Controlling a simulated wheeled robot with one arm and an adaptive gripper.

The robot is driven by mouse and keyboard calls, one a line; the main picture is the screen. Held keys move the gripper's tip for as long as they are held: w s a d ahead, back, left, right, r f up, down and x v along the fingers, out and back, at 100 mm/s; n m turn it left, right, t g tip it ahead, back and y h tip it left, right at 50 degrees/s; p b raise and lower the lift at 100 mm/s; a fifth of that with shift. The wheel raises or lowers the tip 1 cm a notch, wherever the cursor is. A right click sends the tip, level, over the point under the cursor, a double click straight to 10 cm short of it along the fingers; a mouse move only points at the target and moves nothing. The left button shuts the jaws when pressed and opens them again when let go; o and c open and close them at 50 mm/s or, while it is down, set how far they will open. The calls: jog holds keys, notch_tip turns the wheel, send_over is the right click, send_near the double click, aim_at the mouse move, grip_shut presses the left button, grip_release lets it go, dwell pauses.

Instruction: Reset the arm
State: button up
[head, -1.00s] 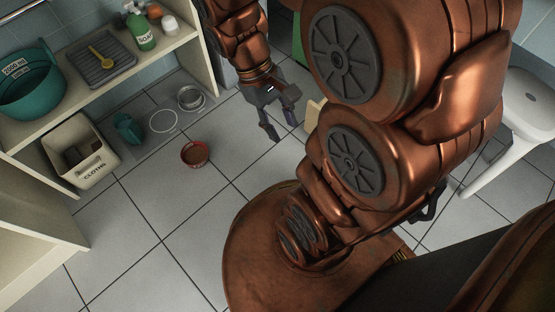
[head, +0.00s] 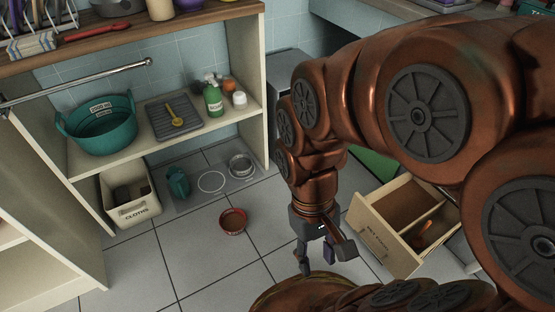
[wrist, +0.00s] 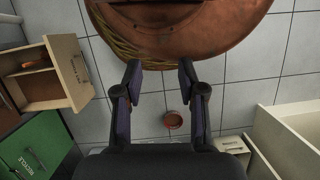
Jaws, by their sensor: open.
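My gripper (head: 318,262) hangs from my copper arm in the middle of the head view, pointing down above the tiled floor. Its fingers are apart with nothing between them. In the wrist view my gripper (wrist: 160,82) also shows open and empty, with my copper base beyond the fingertips. A red-brown bowl (head: 233,221) stands on the floor to the left of my gripper, clear of it. The bowl also shows in the wrist view (wrist: 173,120).
An open wooden drawer (head: 376,239) with dividers juts out right of my gripper. On the left are a shelf unit (head: 258,75), a teal tub (head: 103,128), a green soap bottle (head: 213,99), a cloths bin (head: 131,207) and a teal jug (head: 178,183). Floor around the bowl is free.

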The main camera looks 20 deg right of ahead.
notch_tip(320, 180, up, 38)
jog(key=w+t+p, duration=0.1)
jog(key=p, duration=3.5)
jog(key=shift+w+d+r+t, duration=0.15)
jog(key=shift+w+r+t, duration=0.1)
jog(key=shift+t, duration=0.15)
jog(key=shift+s, duration=0.15)
